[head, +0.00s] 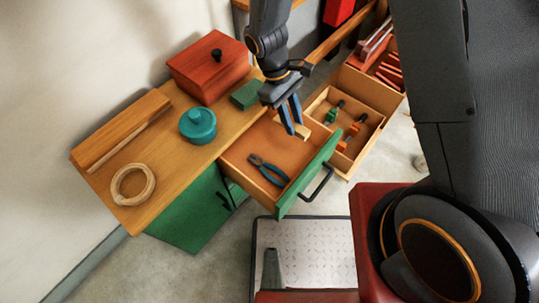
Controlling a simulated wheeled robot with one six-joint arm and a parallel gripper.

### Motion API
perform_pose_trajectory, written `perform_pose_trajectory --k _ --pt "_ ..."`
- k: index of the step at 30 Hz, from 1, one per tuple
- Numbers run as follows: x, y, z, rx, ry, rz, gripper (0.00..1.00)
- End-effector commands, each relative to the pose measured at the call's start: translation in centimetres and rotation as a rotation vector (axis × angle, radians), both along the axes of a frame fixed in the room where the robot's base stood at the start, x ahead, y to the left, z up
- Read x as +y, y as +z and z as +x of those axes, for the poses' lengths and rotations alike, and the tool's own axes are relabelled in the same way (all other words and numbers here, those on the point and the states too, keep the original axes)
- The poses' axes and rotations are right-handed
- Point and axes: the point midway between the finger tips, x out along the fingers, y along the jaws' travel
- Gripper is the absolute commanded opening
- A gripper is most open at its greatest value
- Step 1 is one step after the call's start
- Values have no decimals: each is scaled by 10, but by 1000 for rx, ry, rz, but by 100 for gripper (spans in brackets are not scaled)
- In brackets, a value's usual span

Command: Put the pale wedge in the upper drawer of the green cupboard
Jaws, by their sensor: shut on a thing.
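The green cupboard (187,219) has a wooden top, and its upper drawer (311,177) is pulled out, with a green front and a dark bar handle. My gripper (292,125) points down over the back right part of the open drawer. It is shut on the pale wedge (303,132), which shows beside the blue fingertips; the fingers hide part of it. I cannot tell whether the wedge touches the drawer floor. Blue-handled pliers (268,171) lie in the drawer near its front left.
On the cupboard top are a red box (209,68), a teal lidded pot (197,126), a green block (247,95), a wooden board (122,130) and a pale ring (133,184). A wooden tray (350,169) with clamps stands right of the drawer.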

Motion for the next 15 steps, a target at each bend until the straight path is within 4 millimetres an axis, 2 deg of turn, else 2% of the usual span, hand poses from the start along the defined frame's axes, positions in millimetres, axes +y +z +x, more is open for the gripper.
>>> perform_pose_trajectory --k 1,8,15 --pt "0 -14 2 1 0 -1 1" --pt "0 -34 4 1 0 -1 1" --pt "0 -73 3 3 1 -1 1"
